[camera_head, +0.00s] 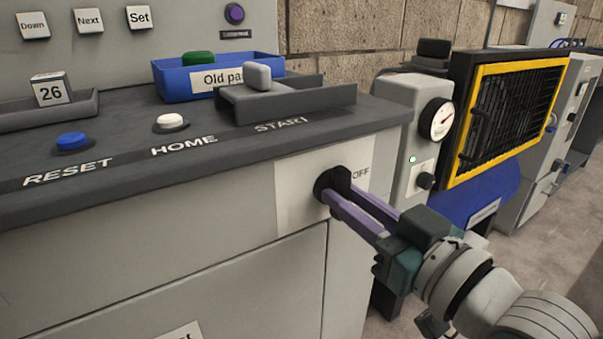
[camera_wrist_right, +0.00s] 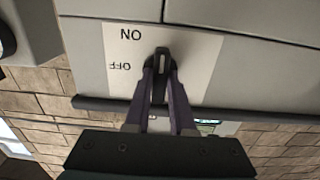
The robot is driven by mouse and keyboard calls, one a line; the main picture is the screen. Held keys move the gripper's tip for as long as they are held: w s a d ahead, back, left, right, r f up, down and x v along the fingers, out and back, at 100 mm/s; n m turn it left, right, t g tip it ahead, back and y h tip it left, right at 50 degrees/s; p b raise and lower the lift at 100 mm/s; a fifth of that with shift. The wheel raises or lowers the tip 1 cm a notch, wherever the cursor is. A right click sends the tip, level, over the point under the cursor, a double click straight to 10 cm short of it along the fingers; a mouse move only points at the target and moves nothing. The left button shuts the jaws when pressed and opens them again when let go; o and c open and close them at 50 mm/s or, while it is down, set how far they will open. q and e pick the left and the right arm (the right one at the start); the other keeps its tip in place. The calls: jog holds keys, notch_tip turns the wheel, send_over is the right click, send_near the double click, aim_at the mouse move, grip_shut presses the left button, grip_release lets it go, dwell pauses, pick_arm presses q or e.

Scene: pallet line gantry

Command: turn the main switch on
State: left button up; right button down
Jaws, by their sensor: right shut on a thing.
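The main switch (camera_head: 341,179) is a black rotary knob on a white plate (camera_head: 292,190) on the front of the grey console. The label OFF shows at its right in the head view. In the right wrist view the knob (camera_wrist_right: 161,55) stands upright in the picture, with the labels ON and OFF, upside down, on its left. My right gripper (camera_head: 335,194) has its purple fingers shut on the knob, one on either side; they also show in the right wrist view (camera_wrist_right: 161,75). Which label the knob points to is hard to tell. My left gripper is not in view.
A gauge box (camera_head: 402,150) and a yellow-framed grille (camera_head: 510,115) stand to the right.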

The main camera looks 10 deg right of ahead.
dwell(0.5)
jog(key=c, duration=0.8)
grip_release()
jog(key=shift+o, duration=0.2)
jog(key=p+v, duration=0.2)
jog(key=v, duration=0.8)
jog(key=shift+r, duration=0.1)
